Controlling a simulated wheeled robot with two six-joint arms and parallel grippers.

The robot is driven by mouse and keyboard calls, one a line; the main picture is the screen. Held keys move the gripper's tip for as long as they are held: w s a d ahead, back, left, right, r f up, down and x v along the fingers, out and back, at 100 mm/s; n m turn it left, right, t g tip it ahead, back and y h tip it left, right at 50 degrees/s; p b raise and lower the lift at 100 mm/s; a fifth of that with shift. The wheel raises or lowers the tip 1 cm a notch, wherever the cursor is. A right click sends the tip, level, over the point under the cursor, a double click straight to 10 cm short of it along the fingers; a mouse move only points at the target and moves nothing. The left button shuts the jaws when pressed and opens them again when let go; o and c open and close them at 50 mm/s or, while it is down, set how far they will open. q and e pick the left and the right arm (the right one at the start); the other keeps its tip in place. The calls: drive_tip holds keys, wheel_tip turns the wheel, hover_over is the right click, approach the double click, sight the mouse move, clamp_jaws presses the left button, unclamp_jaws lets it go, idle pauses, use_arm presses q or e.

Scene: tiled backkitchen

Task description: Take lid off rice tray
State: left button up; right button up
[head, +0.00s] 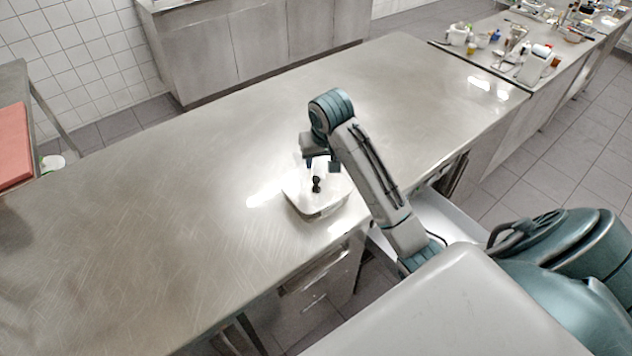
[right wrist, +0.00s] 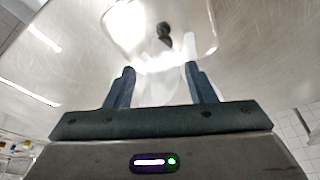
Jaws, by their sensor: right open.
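The rice tray (head: 318,213) is a pale, see-through container standing near the front edge of the steel counter. Its clear lid (head: 330,194) is on top, with a small black knob (head: 316,184) in the middle. My right gripper (head: 321,164) is open and empty, just above and behind the knob in the head view. In the right wrist view, the knob (right wrist: 164,35) lies beyond the open fingertips (right wrist: 160,69), apart from them. The lid's outline is washed out by glare. My left gripper is not in view.
The steel counter (head: 150,220) is bare to the left of the tray and behind it. A red board (head: 14,145) lies on a side table at the far left. A second counter at the back right holds several bottles and jars. An open white drawer (head: 445,222) shows beside my right arm.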

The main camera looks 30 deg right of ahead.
hover_over(316, 178)
drive_tip(key=s, duration=0.2)
drive_tip(key=x, duration=0.3)
drive_tip(key=shift+s+f, duration=0.25)
drive_tip(key=shift+f, duration=0.25)
drive_tip(key=p+x, duration=0.1)
drive_tip(key=x, duration=0.2)
drive_tip(key=a+p+x, duration=0.1)
drive_tip(key=x, duration=0.1)
drive_tip(key=shift+s+f+p, duration=0.1)
drive_tip(key=shift+f+p, duration=0.15)
drive_tip(key=shift+p, duration=0.1)
drive_tip(key=shift+d+f, duration=0.15)
drive_tip(key=shift+f, duration=0.1)
drive_tip(key=c, duration=1.1)
